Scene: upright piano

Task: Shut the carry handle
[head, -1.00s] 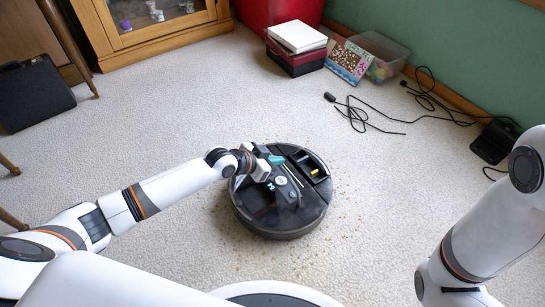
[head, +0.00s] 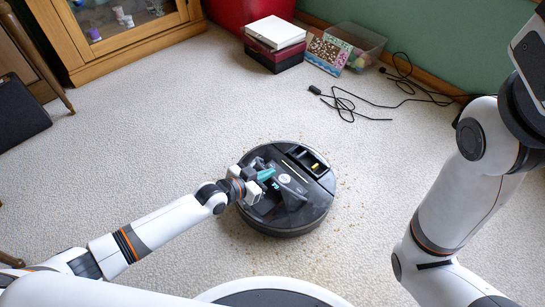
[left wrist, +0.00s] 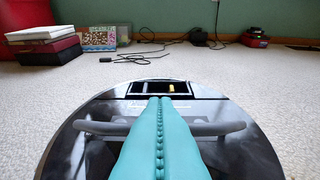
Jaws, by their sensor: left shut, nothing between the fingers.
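A round black robot vacuum (head: 292,222) sits on the carpet in the middle of the head view. It also fills the lower part of the left wrist view (left wrist: 245,158). Its carry handle (left wrist: 215,128) shows there as a grey bar running across, with its middle hidden by my fingers. In the head view my arm and fingers make the handle's angle hard to judge. My left gripper (head: 265,174) has teal fingers, shut and empty, over the left side of the vacuum's top. Whether they touch the handle I cannot tell. My right gripper is out of view.
An open slot with a yellow part (left wrist: 171,87) lies at the vacuum's far side. Crumbs lie on the carpet around it. Stacked boxes (head: 273,45), a clear bin (head: 350,48) and a black cable (head: 350,105) are farther back. A wooden cabinet (head: 110,40) stands back left.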

